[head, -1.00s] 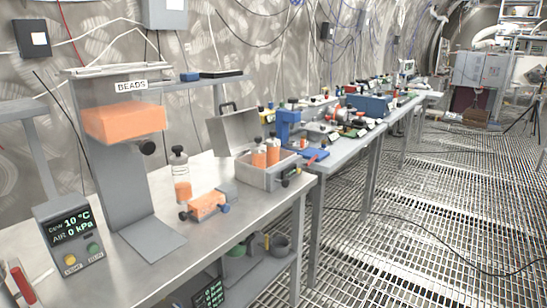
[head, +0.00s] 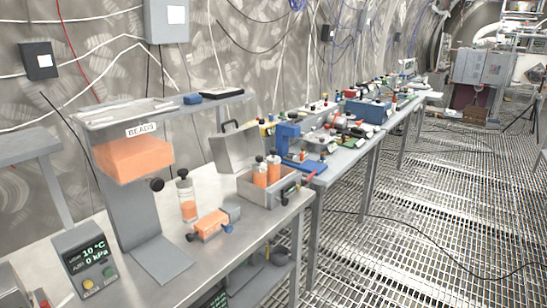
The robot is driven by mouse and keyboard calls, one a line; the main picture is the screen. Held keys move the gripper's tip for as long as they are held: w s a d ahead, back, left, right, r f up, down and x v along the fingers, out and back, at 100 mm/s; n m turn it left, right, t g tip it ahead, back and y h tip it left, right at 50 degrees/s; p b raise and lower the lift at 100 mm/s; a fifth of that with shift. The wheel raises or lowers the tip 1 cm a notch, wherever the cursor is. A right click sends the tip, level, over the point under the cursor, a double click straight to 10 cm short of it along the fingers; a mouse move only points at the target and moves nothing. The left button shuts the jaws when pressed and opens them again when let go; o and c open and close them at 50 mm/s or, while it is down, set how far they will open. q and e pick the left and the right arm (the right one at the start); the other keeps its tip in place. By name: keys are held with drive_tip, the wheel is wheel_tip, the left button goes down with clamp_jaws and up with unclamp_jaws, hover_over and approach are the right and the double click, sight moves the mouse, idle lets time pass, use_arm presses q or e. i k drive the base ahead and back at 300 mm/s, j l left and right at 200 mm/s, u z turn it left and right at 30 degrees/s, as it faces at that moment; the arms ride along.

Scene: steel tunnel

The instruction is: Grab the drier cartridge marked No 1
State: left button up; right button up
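Several clear cylinders with orange filling and dark caps are in the head view; no No 1 mark is readable on any of them. One tall cylinder (head: 187,204) stands upright on the steel bench, orange only in its lower part. Two more cylinders, a left one (head: 260,176) and a right one (head: 273,170), stand in an open grey case (head: 264,196) with its lid up. An orange block-like unit (head: 211,225) with dark knobs and a grey end lies on the bench in front of the tall cylinder. Neither of my grippers is in view.
A BEADS hopper (head: 135,160) with orange filling stands at the bench's left. A display box (head: 85,262) reading 10 °C and 0 kPa is in front of it. More benches with equipment run back along the wall. The grated floor (head: 400,240) at right is mostly clear.

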sight(274, 161)
drive_tip(key=u, duration=0.85)
drive_tip(key=i+l+u, duration=0.1)
drive_tip(key=l+u, duration=1.1)
drive_tip(key=l, duration=1)
drive_tip(key=k+l+u, duration=0.15)
drive_tip(key=l, duration=0.3)
drive_tip(key=i, duration=0.05)
